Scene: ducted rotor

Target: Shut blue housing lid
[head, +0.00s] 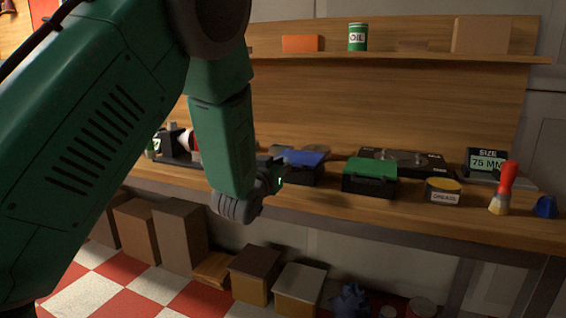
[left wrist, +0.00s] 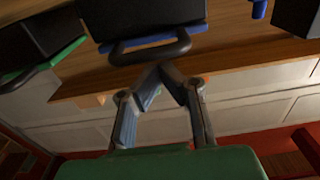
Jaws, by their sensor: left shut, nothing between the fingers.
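The blue-lidded housing (head: 303,174) is a black box on the workbench, with its blue lid (head: 305,157) on top. My arm partly hides its left side. I cannot tell how far the lid stands open. In the left wrist view its dark body, a blue edge (left wrist: 190,35) and a black handle (left wrist: 150,48) are at the top. My left gripper (left wrist: 163,72) is shut and empty, its fingertips close to the handle; contact is unclear. In the head view the gripper (head: 276,174) is dark, just left of the housing. My right gripper is not in view.
A green-lidded box (head: 369,175) stands right of the housing, with a dark flat unit (head: 405,160) behind. A grease tin (head: 442,191), a brush (head: 503,187) and a size display (head: 487,163) are further right. The bench (head: 420,222) has boxes beneath it.

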